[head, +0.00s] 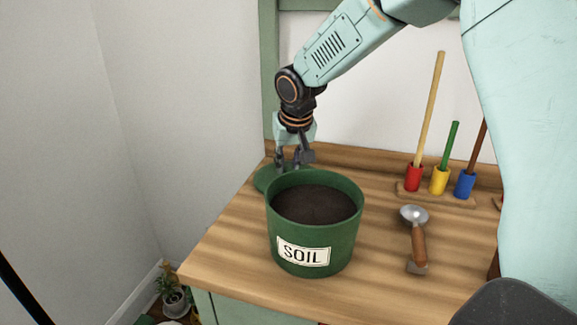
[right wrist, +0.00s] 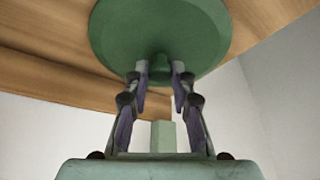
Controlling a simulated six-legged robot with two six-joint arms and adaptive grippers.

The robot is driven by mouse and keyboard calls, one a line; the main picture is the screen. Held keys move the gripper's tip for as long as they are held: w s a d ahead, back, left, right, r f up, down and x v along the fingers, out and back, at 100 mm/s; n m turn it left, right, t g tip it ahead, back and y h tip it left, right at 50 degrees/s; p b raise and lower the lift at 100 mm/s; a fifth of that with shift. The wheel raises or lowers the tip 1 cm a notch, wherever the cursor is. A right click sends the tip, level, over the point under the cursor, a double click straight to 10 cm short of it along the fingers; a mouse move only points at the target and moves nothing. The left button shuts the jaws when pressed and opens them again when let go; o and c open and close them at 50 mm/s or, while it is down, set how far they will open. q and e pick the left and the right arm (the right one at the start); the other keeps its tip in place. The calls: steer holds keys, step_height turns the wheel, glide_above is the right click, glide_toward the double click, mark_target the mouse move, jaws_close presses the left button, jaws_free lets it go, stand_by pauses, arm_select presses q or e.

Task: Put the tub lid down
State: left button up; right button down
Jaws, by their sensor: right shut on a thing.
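The green tub lid (head: 263,180) is behind and left of the soil tub, partly hidden by the tub and my gripper. In the right wrist view the lid (right wrist: 158,28) is a round green disc with a small knob. My right gripper (head: 291,164) points down over the lid. Its fingers (right wrist: 160,70) are shut on the knob. The lid is at or just above the bench top; I cannot tell if it touches. The open green soil tub (head: 313,246), labelled SOIL, stands upright, full of dark soil. My left gripper is not in view.
The wooden bench (head: 225,235) has free room left of the tub. A scoop (head: 417,240) with a wooden handle lies right of the tub. Red (head: 414,178), yellow (head: 439,181) and blue (head: 465,184) holders with upright sticks stand behind it. A potted plant (head: 172,293) is below left.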

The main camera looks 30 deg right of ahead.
steer(key=shift+s, duration=0.1)
steer(key=c, duration=1.1)
jaws_free()
steer(key=shift+f, duration=0.1)
steer(key=shift+r, duration=0.4)
steer(key=p+v, duration=0.4)
steer(key=v, duration=0.7)
steer(key=shift+s+r, duration=0.2)
steer(key=shift+r, duration=0.1)
